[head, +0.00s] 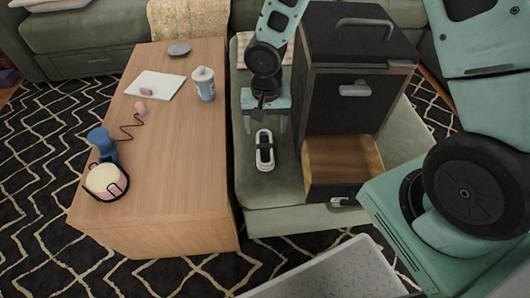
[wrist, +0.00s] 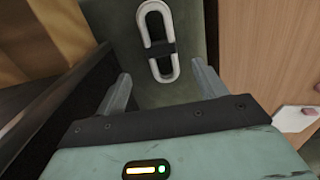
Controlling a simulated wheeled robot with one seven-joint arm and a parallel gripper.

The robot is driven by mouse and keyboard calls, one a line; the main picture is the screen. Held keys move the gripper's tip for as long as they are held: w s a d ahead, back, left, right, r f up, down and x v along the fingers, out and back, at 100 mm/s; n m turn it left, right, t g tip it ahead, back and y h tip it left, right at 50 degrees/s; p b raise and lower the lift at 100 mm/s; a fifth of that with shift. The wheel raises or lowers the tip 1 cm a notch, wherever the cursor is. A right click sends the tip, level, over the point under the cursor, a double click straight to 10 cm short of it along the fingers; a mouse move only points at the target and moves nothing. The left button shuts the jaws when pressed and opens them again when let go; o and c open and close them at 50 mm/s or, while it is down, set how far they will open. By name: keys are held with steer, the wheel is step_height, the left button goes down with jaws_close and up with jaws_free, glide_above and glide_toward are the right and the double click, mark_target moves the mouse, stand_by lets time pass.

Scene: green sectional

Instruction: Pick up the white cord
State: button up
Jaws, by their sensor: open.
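The white cord (head: 265,151) is a coiled oval loop with a dark band around its middle. It lies on the green sectional seat (head: 262,186), between the wooden table and the dark cabinet. In the wrist view the cord (wrist: 147,23) shows near the top, beyond the fingertips and between their lines. My gripper (head: 264,133) is over the seat just behind the cord in the head view. In the wrist view my gripper (wrist: 161,76) has its two fingers wide apart with nothing between them.
A dark cabinet (head: 345,95) with an open wooden-bottomed drawer (head: 345,165) stands close right of the cord. The wooden table (head: 175,160) at left bears a cup (head: 203,83), a white notebook (head: 160,84), a blue-and-cream object (head: 105,180) and smaller items. The seat in front of the cord is clear.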

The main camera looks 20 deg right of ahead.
mark_target(265, 145)
steer(key=f+b, duration=0.1)
steer(key=f, duration=0.3)
steer(key=f+b, duration=0.2)
steer(key=f, duration=0.1)
steer(key=shift+s+a+f, duration=0.2)
steer(key=shift+f, duration=0.15)
steer(key=c, duration=1.1)
